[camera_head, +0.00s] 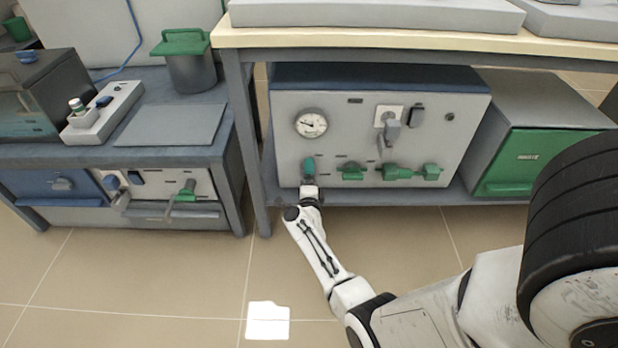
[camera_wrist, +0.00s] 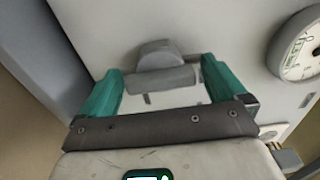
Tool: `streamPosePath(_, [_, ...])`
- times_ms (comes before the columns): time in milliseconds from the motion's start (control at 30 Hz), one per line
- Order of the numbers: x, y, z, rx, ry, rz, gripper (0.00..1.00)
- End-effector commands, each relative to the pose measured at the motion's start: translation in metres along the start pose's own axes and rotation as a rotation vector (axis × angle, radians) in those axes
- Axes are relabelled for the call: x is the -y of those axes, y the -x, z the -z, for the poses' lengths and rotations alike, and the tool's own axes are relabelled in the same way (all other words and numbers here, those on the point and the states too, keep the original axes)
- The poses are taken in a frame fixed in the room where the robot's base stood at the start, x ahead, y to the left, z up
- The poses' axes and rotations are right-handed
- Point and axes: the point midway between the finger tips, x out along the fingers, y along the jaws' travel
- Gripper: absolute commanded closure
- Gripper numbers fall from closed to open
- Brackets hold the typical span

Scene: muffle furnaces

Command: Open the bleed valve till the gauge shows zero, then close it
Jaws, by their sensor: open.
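The panel (camera_head: 345,105) under the bench carries a round white gauge (camera_head: 311,123). Its dark needle appears to lean left, but I cannot read the value. The gauge also shows at the right edge of the wrist view (camera_wrist: 300,48). My gripper (camera_head: 309,166) is at the lower left of the panel, below the gauge. In the wrist view my gripper (camera_wrist: 163,72) has its teal fingers apart. A grey knob (camera_wrist: 158,55), apparently the bleed valve, sits between the fingertips, with no clear contact. In the head view my fingers hide this knob.
Green-handled fittings (camera_head: 351,170) (camera_head: 397,172) (camera_head: 430,171) stick out to the right of my gripper. A grey lever (camera_head: 391,131) hangs above them. A bench leg (camera_head: 246,130) stands close on the left. A green-fronted box (camera_head: 525,160) is at the right.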

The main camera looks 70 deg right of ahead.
Motion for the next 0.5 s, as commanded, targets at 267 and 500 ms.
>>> streamPosePath(267, [0.005,0.031,0.000,0.005,0.005,-0.002,0.02])
streamPosePath(500, [0.004,0.077,0.000,0.004,0.004,-0.002,0.02])
